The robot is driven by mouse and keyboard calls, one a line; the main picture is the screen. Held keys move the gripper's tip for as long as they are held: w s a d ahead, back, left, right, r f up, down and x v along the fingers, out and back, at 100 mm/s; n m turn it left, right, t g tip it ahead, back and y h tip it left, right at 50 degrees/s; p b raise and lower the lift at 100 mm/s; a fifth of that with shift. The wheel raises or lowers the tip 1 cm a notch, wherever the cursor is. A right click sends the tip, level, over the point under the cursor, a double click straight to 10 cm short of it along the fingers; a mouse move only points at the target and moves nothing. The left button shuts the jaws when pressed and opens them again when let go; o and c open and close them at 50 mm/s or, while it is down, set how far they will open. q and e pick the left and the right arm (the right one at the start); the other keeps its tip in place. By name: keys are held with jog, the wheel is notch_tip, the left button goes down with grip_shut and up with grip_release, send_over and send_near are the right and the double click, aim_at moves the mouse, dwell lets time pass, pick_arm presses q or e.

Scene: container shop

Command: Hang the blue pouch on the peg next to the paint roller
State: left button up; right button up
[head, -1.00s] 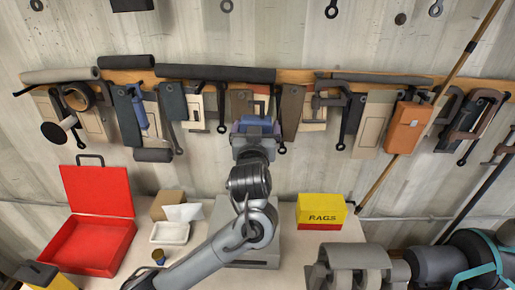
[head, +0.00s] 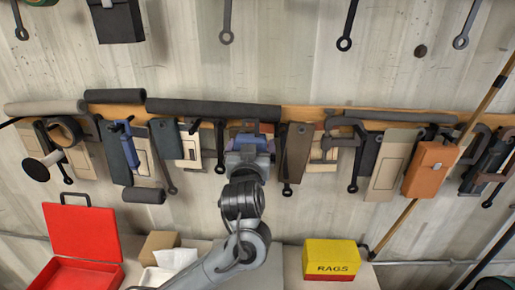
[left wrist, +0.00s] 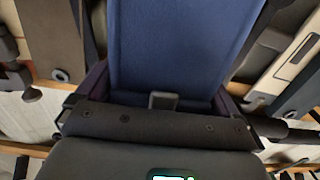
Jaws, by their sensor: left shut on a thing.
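My left gripper (head: 246,150) is in front of the tool rail, shut on the blue pouch (head: 250,137). In the head view the gripper hides most of the pouch. In the left wrist view the pouch (left wrist: 180,45) fills the upper middle, close against the gripper (left wrist: 160,105). A paint roller with a blue handle (head: 126,130) and a dark cylinder (head: 143,196) hangs to the left. I cannot tell whether the pouch touches the rail or a peg. My right gripper is not in view.
Hanging tools and cases crowd the wooden rail (head: 300,113) on both sides, including a brown case (head: 294,152) and an orange case (head: 430,168). Below are a red toolbox (head: 82,232) and a yellow rags box (head: 331,257). A long pole crosses at right.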

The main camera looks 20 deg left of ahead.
pick_arm(q)
jog(key=shift+s+a, duration=0.25)
jog(key=shift+a, duration=0.45)
jog(key=shift+s+a, duration=0.25)
jog(key=shift+a, duration=0.4)
jog(key=shift+s+a+f+b, duration=0.1)
jog(key=shift+s+a+b, duration=0.15)
jog(key=shift+a, duration=0.2)
jog(key=shift+s+a+b, duration=0.1)
jog(key=shift+a+b, duration=0.25)
jog(key=shift+a, duration=0.1)
jog(key=s+a+b, duration=0.3)
jog(key=a+b, duration=0.5)
jog(key=shift+s+a+f, duration=0.2)
jog(key=shift+f, duration=0.25)
jog(key=o, duration=0.8)
